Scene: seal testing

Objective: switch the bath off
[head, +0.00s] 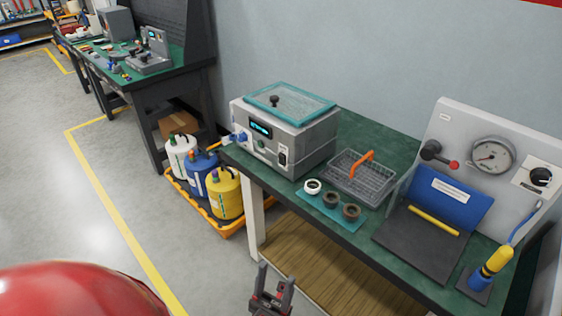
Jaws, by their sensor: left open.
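The bath (310,147) is a light grey box on the green bench, with a teal see-through lid (290,102) lying shut on top. Its front has a lit display (261,129), a small round knob (262,145) and a dark switch (282,157) at the right. The switch's position is too small to tell. A blue tap (240,137) sits at the front left. My left gripper (276,276) is open and empty at the bottom edge, below and in front of the bench, well apart from the bath. My right gripper is out of view.
A wire basket (355,185) with an orange handle stands right of the bath, behind several rings on a teal mat (329,223). A gauge panel (470,130) stands at the right. Jugs in a yellow tray (216,228) stand on the floor left of the bench (360,244).

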